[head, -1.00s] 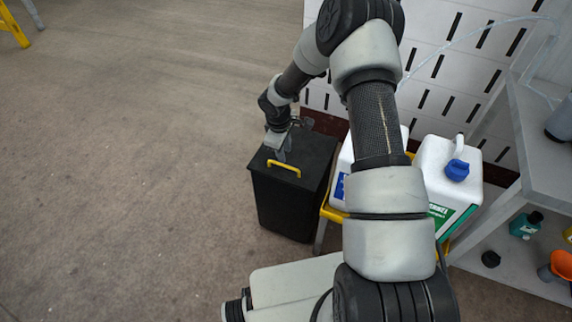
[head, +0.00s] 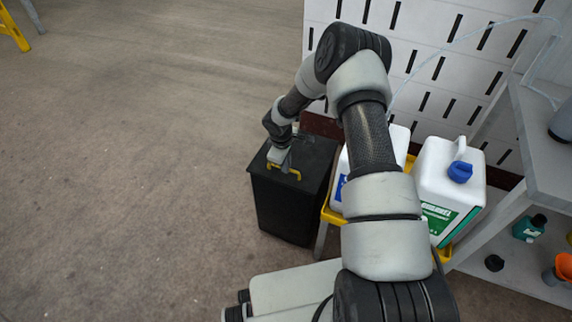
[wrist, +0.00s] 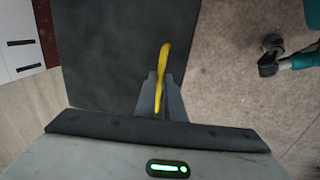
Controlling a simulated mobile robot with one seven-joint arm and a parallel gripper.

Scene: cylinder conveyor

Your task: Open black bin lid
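The black bin (head: 290,205) stands on the floor with its lid (head: 316,158) down. A yellow handle (head: 284,170) is on the lid's near part. My gripper (head: 286,167) is at this handle, pointing down at the lid. In the wrist view the yellow handle (wrist: 164,72) runs between the fingertips of my gripper (wrist: 160,78), over the dark lid (wrist: 110,50). The fingers look close around the handle, but whether they press on it I cannot tell.
White jugs, one with a blue cap (head: 460,172), stand on a yellow-edged stand (head: 333,214) right of the bin. A grey shelf (head: 530,120) with small bottles is at the right. A white slotted panel (head: 440,60) is behind. Floor at the left is free.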

